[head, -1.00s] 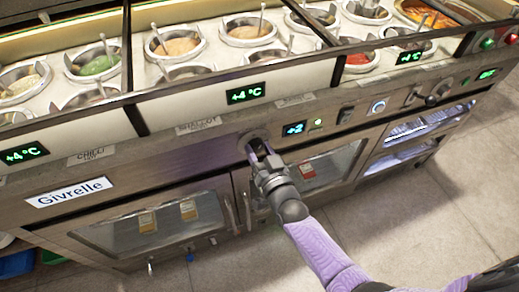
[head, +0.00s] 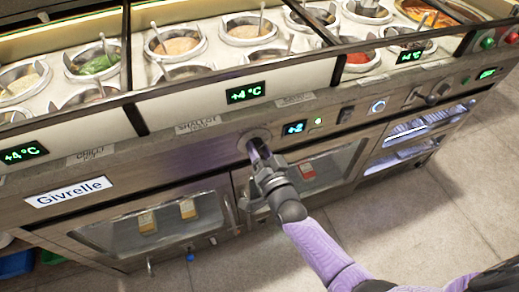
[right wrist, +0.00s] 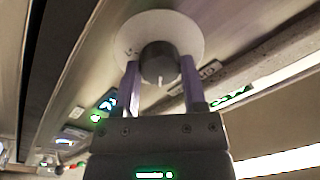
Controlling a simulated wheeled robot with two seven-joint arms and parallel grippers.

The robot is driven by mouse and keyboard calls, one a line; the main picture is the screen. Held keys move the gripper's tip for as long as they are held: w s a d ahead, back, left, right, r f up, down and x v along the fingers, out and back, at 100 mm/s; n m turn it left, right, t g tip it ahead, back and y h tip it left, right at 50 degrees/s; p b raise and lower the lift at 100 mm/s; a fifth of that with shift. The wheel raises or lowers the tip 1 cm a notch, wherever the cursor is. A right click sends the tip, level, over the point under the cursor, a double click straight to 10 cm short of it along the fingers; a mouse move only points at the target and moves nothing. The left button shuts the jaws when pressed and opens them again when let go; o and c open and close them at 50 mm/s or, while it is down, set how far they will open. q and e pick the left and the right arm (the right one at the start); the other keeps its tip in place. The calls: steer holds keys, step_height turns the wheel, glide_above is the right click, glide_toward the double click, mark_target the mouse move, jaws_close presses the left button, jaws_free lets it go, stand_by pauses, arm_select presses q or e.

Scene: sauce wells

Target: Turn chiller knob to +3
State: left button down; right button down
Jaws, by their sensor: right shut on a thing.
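The chiller knob (right wrist: 160,64) is a dark grey round knob on a pale round plate (right wrist: 186,28), with a light pointer mark on its lower side in the right wrist view. My right gripper (right wrist: 161,78) has its two purple fingers on either side of the knob and is shut on it. In the head view my right gripper (head: 259,150) reaches the front panel and hides most of the knob. The small blue display (head: 294,128) right of the knob appears to read +2. My left gripper is not in view.
Sauce wells with spoons (head: 175,43) fill the counter above the panel. Green temperature displays (head: 246,92) line the front edge. A switch (head: 344,115) and a lit round button (head: 377,106) sit farther right. Glass doors with handles (head: 150,228) are below.

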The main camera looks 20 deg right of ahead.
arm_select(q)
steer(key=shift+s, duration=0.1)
arm_select(e)
steer(key=shift+c, duration=1.6)
jaws_free()
steer(key=shift+o, duration=0.9)
steer(key=shift+s, duration=0.35)
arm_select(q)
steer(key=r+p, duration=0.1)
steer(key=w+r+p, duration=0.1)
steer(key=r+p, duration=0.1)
arm_select(e)
steer(key=s, duration=0.9)
steer(key=shift+s+d+f, duration=0.15)
steer(key=shift+d+f, duration=0.1)
steer(key=shift+d, duration=0.1)
